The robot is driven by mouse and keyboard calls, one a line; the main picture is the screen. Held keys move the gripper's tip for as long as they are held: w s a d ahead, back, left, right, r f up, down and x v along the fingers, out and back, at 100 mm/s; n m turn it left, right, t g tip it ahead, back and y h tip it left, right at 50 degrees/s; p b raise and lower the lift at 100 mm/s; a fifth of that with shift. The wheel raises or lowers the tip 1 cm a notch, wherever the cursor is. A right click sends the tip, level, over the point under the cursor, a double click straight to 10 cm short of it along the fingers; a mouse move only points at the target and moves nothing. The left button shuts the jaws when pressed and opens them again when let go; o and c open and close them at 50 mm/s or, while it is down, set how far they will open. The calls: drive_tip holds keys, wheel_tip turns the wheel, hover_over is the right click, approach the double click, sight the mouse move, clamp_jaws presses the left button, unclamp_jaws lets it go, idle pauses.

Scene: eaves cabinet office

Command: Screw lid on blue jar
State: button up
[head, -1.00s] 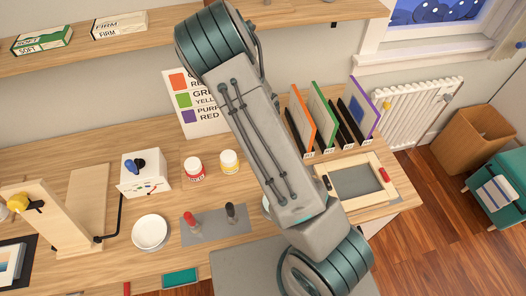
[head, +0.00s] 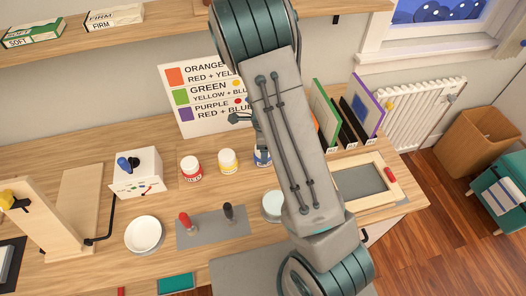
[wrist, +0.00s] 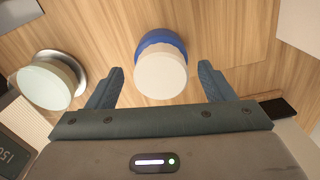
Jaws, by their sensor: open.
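The blue jar (wrist: 160,40) shows in the wrist view as a blue rim behind a cream, round lid (wrist: 161,76). The lid sits over the jar; I cannot tell how tightly. In the head view the blue jar (head: 262,158) stands on the desk right of the yellow jar, partly hidden by my arm. My gripper (wrist: 160,69) is open, with one finger on each side of the lid in the wrist picture and visible gaps on both sides. Its height above the lid is hard to judge.
A red jar (head: 191,169) and a yellow jar (head: 228,161) stand to the left. A pale green round vessel (wrist: 46,84) is left of my gripper. A colour chart (head: 200,100) stands behind, upright panels (head: 325,115) to the right. A white bowl (head: 144,235) is further left.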

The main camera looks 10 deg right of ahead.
drive_tip(key=n+b, duration=0.2)
drive_tip(key=n, duration=0.4)
drive_tip(key=shift+f+b, duration=0.15)
drive_tip(key=shift+b, duration=0.15)
drive_tip(key=n+b, duration=0.1)
drive_tip(key=n, duration=0.2)
drive_tip(key=shift+n, duration=0.6)
drive_tip(key=c, duration=1.1)
drive_tip(key=shift+r+m+p, duration=0.3)
drive_tip(key=shift+m+p, duration=0.25)
drive_tip(key=shift+m, duration=0.65)
drive_tip(key=shift+c, duration=0.2)
drive_tip(key=m+p, duration=0.1)
drive_tip(key=m, duration=0.2)
drive_tip(key=shift+f+m+p, duration=0.2)
drive_tip(key=shift+m+p, duration=0.45)
drive_tip(key=shift+m, duration=0.65)
